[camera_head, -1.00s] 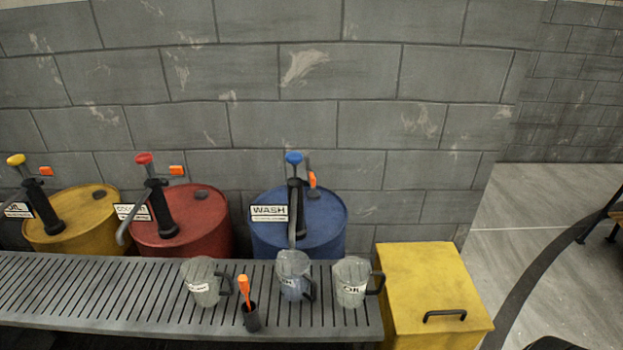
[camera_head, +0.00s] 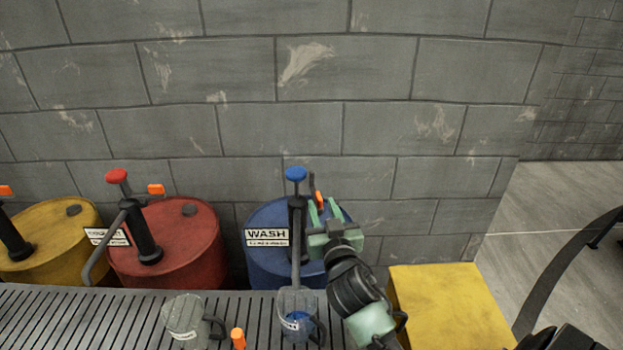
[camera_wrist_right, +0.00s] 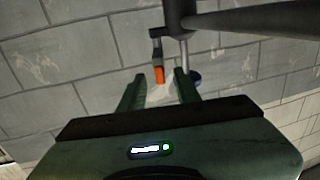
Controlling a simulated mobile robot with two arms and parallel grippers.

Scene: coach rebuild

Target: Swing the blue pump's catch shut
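The blue pump, with its blue knob (camera_head: 296,174) and black body (camera_head: 297,215), stands upright on the blue drum (camera_head: 268,263) marked WASH. Its orange catch (camera_head: 318,197) sits on the pump's right side, partly hidden by my gripper. In the right wrist view the orange tip of the catch (camera_wrist_right: 159,75) points down between my fingers. My right gripper (camera_head: 323,204) is open, its green fingers on either side of the catch; the wrist view also shows the open fingers (camera_wrist_right: 158,80). I cannot tell whether they touch it. My left gripper is not in view.
A red-knobbed pump (camera_head: 145,240) and red drum (camera_head: 185,225), then a yellow drum (camera_head: 65,235), stand to the left. A mug (camera_head: 297,305) stands under the blue pump's spout on the slatted bench (camera_head: 125,310), another mug (camera_head: 183,318) left of it. A yellow box (camera_head: 445,300) is at right.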

